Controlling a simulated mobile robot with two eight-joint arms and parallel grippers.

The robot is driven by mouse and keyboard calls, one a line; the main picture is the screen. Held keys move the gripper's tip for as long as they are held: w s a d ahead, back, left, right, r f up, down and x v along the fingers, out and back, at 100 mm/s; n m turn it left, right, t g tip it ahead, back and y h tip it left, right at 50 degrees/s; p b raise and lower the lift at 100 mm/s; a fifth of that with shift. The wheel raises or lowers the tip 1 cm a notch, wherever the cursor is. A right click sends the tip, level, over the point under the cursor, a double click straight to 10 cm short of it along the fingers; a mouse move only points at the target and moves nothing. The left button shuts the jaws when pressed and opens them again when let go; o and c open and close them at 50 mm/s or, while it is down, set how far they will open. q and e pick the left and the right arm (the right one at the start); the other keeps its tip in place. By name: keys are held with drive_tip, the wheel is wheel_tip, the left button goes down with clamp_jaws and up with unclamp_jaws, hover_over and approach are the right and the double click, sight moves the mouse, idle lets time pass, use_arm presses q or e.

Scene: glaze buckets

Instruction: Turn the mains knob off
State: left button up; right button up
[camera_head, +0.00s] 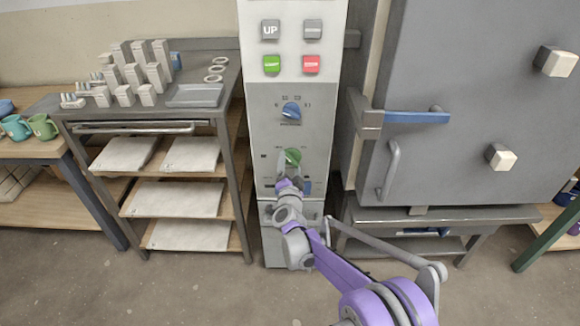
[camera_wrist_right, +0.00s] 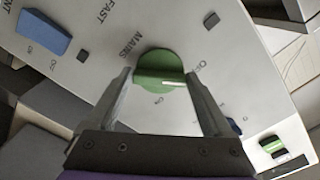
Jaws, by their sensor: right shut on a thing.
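The mains knob is a green round knob (camera_head: 293,156) on the lower part of the grey control column's front. In the right wrist view the same knob (camera_wrist_right: 158,66) is beside the printed word MAINS, with OFF to its upper right and ON below it. A pale line marks the knob's ridge, pointing rightward; I cannot tell its exact setting. My right gripper (camera_head: 287,172) reaches up to the knob from below, and in the wrist view its fingers (camera_wrist_right: 161,77) are on either side of the knob, shut on it. My left gripper is not in view.
A blue knob (camera_head: 291,110) is above the green one, with green (camera_head: 271,64) and red (camera_head: 311,64) buttons higher up. A grey kiln door (camera_head: 450,110) with a blue handle (camera_head: 417,117) stands right. A shelf rack (camera_head: 240,200) stands left.

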drive_tip(key=shift+n, duration=0.6)
drive_tip(key=o, duration=1.1)
drive_tip(key=shift+o, duration=0.2)
drive_tip(key=s, duration=1.1)
drive_tip(key=shift+p, duration=0.45)
drive_tip(key=shift+w, duration=0.1)
